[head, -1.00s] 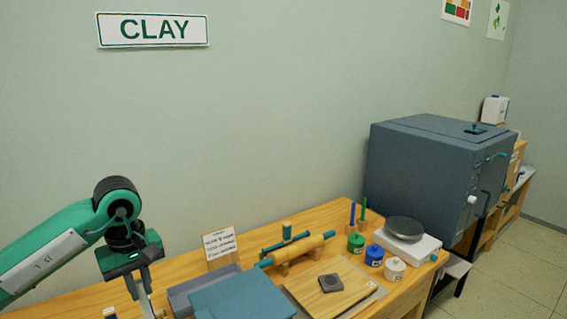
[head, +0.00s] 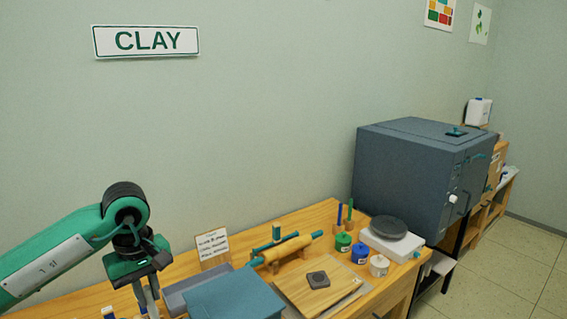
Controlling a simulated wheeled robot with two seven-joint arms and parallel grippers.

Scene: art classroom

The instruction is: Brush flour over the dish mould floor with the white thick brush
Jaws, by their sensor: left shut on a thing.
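My left gripper (head: 149,307) points down at the lower left, over the left part of the wooden table. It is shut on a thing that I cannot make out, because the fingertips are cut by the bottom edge. A small dark grey square block (head: 318,279) with a round hollow, which looks like the dish mould, lies on a wooden board (head: 291,289) right of the gripper. I cannot clearly see the white thick brush or any flour. My right gripper is not in view.
A blue-grey box-like thing (head: 235,297) and a grey tray (head: 178,299) lie between gripper and board. A rolling pin (head: 291,246) lies behind the board. Green, blue and white jars (head: 379,266) and a scale-like device (head: 391,242) stand at right, before a grey kiln (head: 400,175).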

